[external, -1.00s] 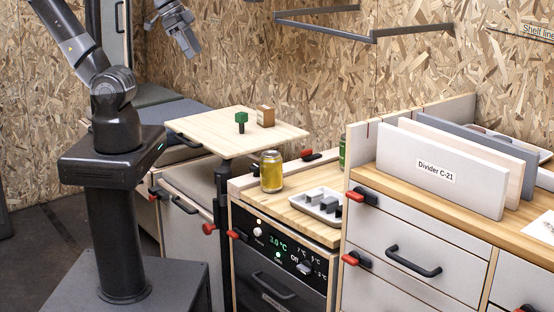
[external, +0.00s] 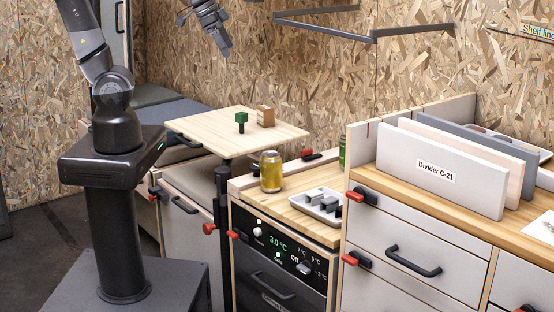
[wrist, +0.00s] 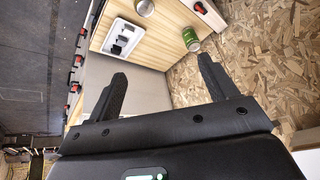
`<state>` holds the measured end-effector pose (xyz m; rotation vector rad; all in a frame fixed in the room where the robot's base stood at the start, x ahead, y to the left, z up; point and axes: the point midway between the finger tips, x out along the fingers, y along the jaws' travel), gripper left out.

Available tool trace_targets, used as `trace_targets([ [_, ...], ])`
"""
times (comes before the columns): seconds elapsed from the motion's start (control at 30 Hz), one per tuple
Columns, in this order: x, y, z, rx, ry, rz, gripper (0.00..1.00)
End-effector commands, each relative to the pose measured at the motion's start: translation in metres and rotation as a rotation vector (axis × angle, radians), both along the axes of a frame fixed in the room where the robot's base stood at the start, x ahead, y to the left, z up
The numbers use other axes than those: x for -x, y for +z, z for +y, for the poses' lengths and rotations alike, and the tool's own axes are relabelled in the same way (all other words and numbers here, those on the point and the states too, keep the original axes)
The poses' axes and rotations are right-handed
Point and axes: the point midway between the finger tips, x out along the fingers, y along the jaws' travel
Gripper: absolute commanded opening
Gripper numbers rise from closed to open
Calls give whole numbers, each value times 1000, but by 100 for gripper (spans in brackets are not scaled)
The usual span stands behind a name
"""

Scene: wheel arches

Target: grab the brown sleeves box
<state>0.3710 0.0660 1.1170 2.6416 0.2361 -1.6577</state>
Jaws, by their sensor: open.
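A small brown box (external: 265,116) stands upright on the light wooden swivel table (external: 282,133), near its back edge. A dark green block on a stem (external: 241,121) stands just left of it, close by. My gripper (external: 225,50) is high in the air, above and a little left of the box, well clear of it and pointing down. In the wrist view my gripper (wrist: 158,84) shows its two fingers wide apart with nothing between them. The brown box cannot be made out in the wrist view.
A yellow jar (external: 271,172) and a white tray of dark pieces (external: 318,204) are on the counter right of the table. A green can (wrist: 190,38) stands by the chipboard wall. Metal rails (external: 372,33) stick out from the wall, right of my gripper.

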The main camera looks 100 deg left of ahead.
Motion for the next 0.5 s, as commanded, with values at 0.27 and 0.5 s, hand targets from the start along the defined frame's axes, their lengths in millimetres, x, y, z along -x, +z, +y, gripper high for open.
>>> trace_targets([
  [0.27, -59, -32, 96, -18, 122, 47, 78],
  [0.5, -84, -77, 195, -6, 221, 70, 78],
])
